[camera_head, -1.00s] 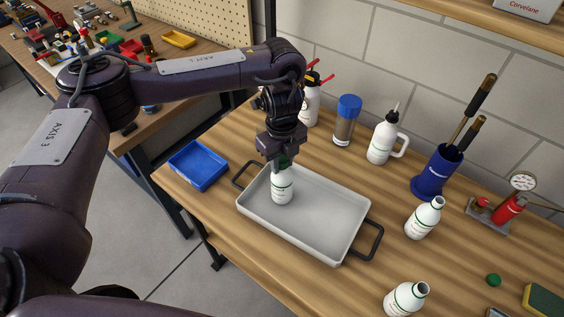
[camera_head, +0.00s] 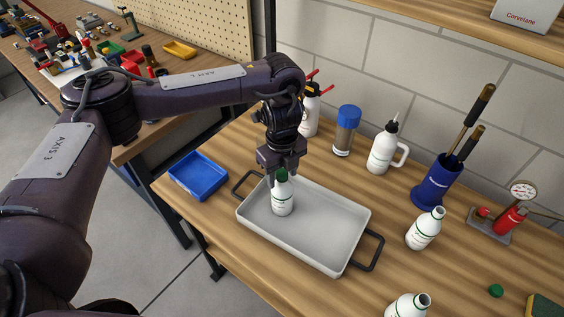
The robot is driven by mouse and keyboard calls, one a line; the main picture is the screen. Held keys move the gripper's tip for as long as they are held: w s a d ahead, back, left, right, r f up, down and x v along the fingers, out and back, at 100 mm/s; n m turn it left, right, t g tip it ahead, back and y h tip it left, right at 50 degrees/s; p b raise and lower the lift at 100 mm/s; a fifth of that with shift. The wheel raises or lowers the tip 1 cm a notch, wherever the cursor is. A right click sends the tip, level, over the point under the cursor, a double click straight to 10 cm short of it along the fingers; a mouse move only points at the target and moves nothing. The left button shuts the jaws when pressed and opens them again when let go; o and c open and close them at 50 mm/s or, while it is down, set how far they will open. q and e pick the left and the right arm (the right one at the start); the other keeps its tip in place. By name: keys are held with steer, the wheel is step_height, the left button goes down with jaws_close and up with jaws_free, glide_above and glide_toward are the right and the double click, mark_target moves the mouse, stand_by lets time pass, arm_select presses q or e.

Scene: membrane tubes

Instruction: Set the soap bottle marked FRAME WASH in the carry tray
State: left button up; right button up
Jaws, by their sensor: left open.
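A white soap bottle with a green cap (camera_head: 282,198) stands upright in the left part of the grey carry tray (camera_head: 330,231). Its label print is too small to read. My left gripper (camera_head: 281,172) is open just above the bottle, its fingers around or close beside the green cap. Two similar white bottles without caps stand on the bench to the right of the tray, one near the middle right (camera_head: 425,228) and one at the bottom edge (camera_head: 407,306). My right gripper is not in view.
A blue bin (camera_head: 198,176) sits left of the tray. A blue-capped jar (camera_head: 346,131), a white spout bottle (camera_head: 385,145), a blue brush holder (camera_head: 436,178) and a red gauge tool (camera_head: 507,217) stand behind and right. A loose green cap (camera_head: 496,291) lies at front right.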

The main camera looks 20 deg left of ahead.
arm_select(q)
step_height(320, 180, up, 12)
stand_by(0.5)
stand_by(0.4)
